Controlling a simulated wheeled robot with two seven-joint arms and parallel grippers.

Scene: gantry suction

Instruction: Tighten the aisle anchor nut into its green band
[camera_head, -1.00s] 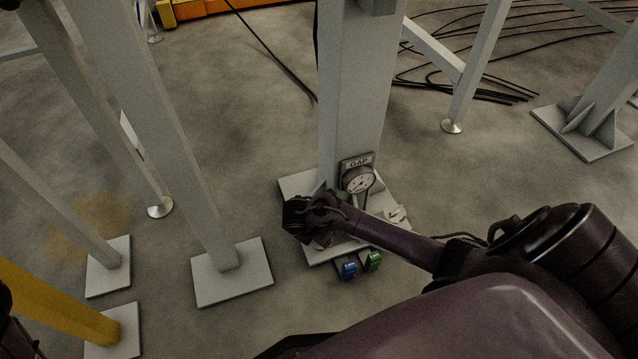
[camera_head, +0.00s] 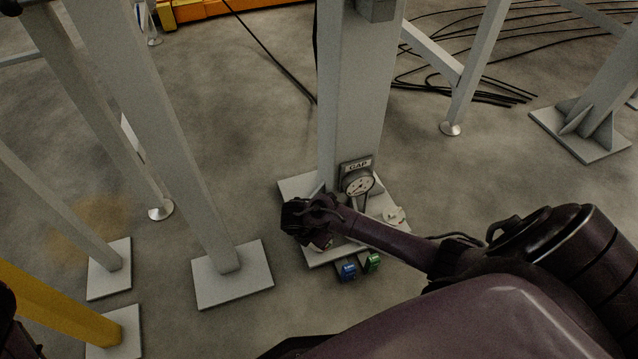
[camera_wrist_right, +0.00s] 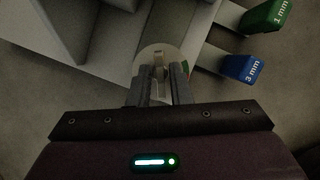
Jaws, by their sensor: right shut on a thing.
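My right gripper (camera_head: 312,228) is low over the near left part of the pale base plate (camera_head: 290,187) of the middle column. In the right wrist view its two fingers (camera_wrist_right: 158,88) are shut on a small upright pale piece (camera_wrist_right: 158,58), seemingly part of the anchor nut. A pale round disc (camera_wrist_right: 146,54) lies around and under it, with a small green and red mark at its right edge. The fingers hide most of the nut. A round gauge labelled GAP (camera_head: 358,183) stands at the column's foot; its reading is too small to tell. My left gripper does not show.
A blue tag marked 3 mm (camera_wrist_right: 243,68) and a green tag marked 1 mm (camera_wrist_right: 266,16) stick out beside the plate. The grey column (camera_head: 355,100) rises just behind my gripper. Slanted legs with foot plates (camera_head: 232,285) stand left. Black cables (camera_head: 470,92) lie at the back right.

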